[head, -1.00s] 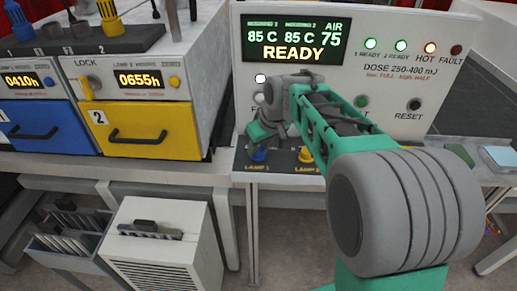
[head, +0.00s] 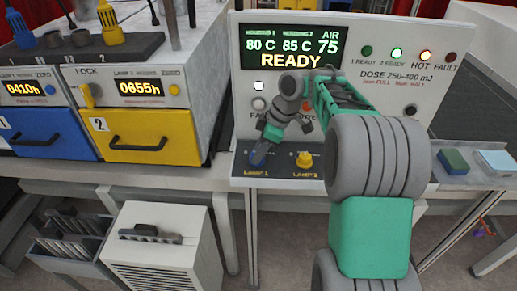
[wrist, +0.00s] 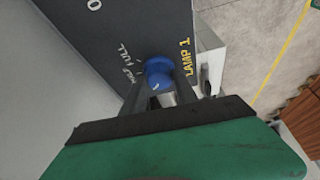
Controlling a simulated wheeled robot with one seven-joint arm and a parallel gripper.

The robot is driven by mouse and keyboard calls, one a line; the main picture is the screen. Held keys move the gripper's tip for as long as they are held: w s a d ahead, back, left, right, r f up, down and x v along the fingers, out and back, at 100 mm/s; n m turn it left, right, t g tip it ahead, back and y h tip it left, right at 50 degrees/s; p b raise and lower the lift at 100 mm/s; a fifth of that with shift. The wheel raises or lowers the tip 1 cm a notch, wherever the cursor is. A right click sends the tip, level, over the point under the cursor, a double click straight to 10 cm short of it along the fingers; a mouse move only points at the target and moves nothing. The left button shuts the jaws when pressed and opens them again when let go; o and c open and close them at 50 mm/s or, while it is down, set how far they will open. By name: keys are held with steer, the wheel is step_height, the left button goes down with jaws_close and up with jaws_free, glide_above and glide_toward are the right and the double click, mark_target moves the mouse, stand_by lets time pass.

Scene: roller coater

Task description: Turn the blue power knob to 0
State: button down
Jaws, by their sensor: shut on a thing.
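The blue power knob (head: 258,157) is on the dark sloped ledge of the control panel, above the LAMP 1 label. My gripper (head: 265,147) reaches down to it and is shut on it. In the wrist view the blue knob (wrist: 158,71) sits between the fingers of my gripper (wrist: 163,85). A small white mark shows on the knob's near side. The fingers hide part of the knob.
A yellow knob (head: 304,159) stands close to the right on the same ledge. The panel display (head: 291,47) reads 80 C, 85 C, 75 and READY. Blue (head: 45,136) and yellow (head: 150,137) drawers are at the left.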

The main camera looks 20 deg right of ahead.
steer(key=shift+n, duration=0.5)
steer(key=c, duration=0.9)
jaws_free()
steer(key=shift+c, duration=0.2)
steer(key=w+p+v, duration=0.1)
steer(key=p+v, duration=0.1)
steer(key=v, duration=0.5)
steer(key=shift+s+d+r, duration=0.25)
steer(key=shift+s+r, duration=0.1)
steer(key=shift+s, duration=0.05)
